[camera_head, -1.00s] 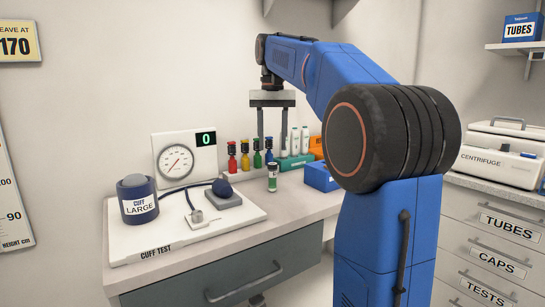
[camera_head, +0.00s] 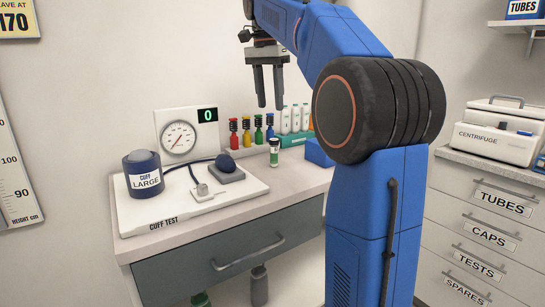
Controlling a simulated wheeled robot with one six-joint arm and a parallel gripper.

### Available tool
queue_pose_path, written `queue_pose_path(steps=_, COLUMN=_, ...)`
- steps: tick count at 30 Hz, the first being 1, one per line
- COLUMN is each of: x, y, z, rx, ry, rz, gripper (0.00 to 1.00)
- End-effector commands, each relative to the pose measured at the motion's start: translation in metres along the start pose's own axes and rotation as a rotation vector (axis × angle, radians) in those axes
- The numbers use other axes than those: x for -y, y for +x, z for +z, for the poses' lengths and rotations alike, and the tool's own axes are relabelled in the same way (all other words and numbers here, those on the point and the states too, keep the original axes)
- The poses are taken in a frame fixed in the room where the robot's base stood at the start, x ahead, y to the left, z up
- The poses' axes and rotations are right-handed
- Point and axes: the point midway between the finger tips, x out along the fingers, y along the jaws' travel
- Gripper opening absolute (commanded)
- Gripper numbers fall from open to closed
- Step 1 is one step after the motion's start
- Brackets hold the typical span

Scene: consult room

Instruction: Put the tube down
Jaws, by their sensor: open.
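My gripper (camera_head: 270,104) is open and empty. Its fingers point down, above and apart from the tube, with a clear gap between the fingertips and the tube's top.
A gauge (camera_head: 180,137) and a large cuff (camera_head: 143,174) occupy the board. The counter front (camera_head: 286,188) is bare.

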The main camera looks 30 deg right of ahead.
Motion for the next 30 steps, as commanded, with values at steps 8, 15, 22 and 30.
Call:
queue_pose_path(steps=8, x=-0.001, y=0.021, z=0.000, rx=-0.006, ry=0.045, rz=0.002, gripper=0.46)
queue_pose_path(steps=15, x=-0.001, y=0.064, z=-0.001, rx=-0.006, ry=0.043, rz=0.002, gripper=0.46)
queue_pose_path(steps=22, x=0.000, y=0.102, z=-0.001, rx=-0.006, ry=0.042, rz=0.002, gripper=0.46)
queue_pose_path(steps=30, x=0.000, y=0.122, z=-0.001, rx=-0.006, ry=0.042, rz=0.001, gripper=0.46)
